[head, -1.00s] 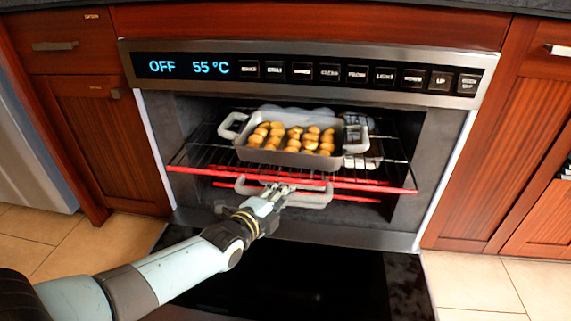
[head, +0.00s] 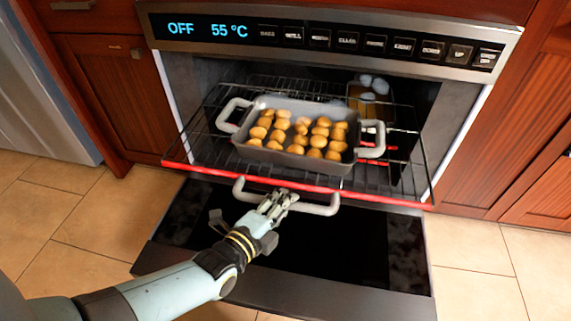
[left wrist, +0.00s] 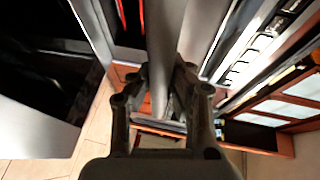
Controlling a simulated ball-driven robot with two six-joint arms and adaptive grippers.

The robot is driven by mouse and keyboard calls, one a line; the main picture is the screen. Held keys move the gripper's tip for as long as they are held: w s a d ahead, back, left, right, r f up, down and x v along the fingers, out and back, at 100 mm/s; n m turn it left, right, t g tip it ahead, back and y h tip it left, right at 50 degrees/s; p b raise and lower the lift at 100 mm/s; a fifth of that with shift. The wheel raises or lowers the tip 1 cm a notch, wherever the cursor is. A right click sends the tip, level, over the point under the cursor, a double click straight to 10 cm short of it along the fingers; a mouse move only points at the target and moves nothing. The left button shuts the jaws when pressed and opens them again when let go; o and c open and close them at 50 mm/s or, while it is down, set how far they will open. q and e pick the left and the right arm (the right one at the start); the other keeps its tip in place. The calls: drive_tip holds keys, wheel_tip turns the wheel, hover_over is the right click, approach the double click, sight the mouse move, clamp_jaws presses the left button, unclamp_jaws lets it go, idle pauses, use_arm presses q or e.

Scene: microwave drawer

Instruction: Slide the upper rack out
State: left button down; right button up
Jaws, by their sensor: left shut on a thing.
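The upper rack (head: 205,146) is a dark wire rack with a red front edge, sticking well out of the oven over the lowered door. A grey handle (head: 318,208) hangs below its front edge. My left gripper (head: 279,199) is shut on this handle near its middle. In the left wrist view the handle's grey bar (left wrist: 163,60) runs between the fingers (left wrist: 165,88). A grey baking dish (head: 290,160) with light side handles stands on the rack and holds several round golden pieces. My right gripper is not in view.
The oven door (head: 300,265) lies open below the rack. Another container (head: 370,100) with pale round things shows deeper in the oven, behind the dish. The control panel (head: 330,38) above reads OFF and 55 °C. Wooden cabinets (head: 105,105) flank the oven; tiled floor (head: 110,220) lies in front.

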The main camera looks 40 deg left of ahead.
use_arm(q)
drive_tip(key=shift+s+f, duration=0.15)
drive_tip(key=c, duration=1.5)
unclamp_jaws()
drive_tip(key=o, duration=0.3)
drive_tip(key=s+r, duration=0.2)
drive_tip(key=s, duration=0.9)
drive_tip(key=shift+s+d+r, duration=0.2)
drive_tip(key=shift+s+d, duration=0.1)
